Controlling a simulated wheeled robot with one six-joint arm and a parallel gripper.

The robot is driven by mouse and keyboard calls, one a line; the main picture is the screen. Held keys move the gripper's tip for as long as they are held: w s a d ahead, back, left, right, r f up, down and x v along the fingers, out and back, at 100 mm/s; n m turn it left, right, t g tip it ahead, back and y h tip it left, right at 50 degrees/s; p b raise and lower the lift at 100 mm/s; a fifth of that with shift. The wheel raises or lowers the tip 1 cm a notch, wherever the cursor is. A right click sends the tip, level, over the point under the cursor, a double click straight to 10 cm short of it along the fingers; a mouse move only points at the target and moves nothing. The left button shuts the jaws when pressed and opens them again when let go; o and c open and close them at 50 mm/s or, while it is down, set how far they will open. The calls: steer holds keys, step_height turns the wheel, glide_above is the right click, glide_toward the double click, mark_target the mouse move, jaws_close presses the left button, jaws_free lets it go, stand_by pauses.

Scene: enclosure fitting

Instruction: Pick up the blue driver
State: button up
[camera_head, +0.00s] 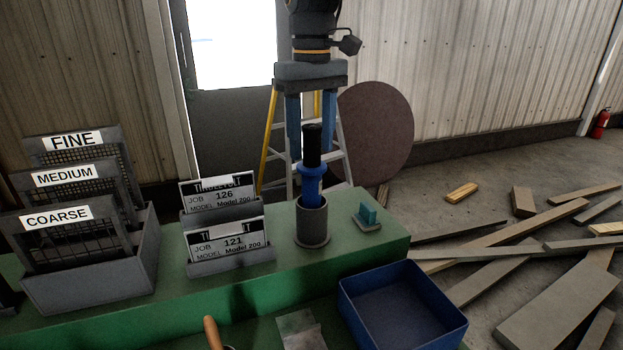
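The blue driver (311,173) stands upright in a grey cylindrical holder (312,222) on the green bench. It has a black handle on top and a blue collar below, and its lower end is hidden inside the holder. My gripper (311,150) points down above the holder, with its two blue fingers spread apart. In this view the fingers lie to the left and right of the black handle, with gaps showing. I cannot tell how they line up in depth. The gripper holds nothing.
Two job card stands (228,244) and a rack of labelled screens (95,272) stand left of the holder. A small teal block (368,214) sits to its right. An empty blue tray (403,301) is in front. Planks (560,300) litter the floor at right.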

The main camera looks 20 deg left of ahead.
jaws_close()
steer(key=shift+r, duration=0.1)
steer(key=shift+r, duration=0.15)
step_height(320, 180, up, 19)
steer(key=b, duration=0.1)
stand_by(0.6)
steer(key=shift+r+p, duration=0.85)
steer(key=shift+p, duration=0.8)
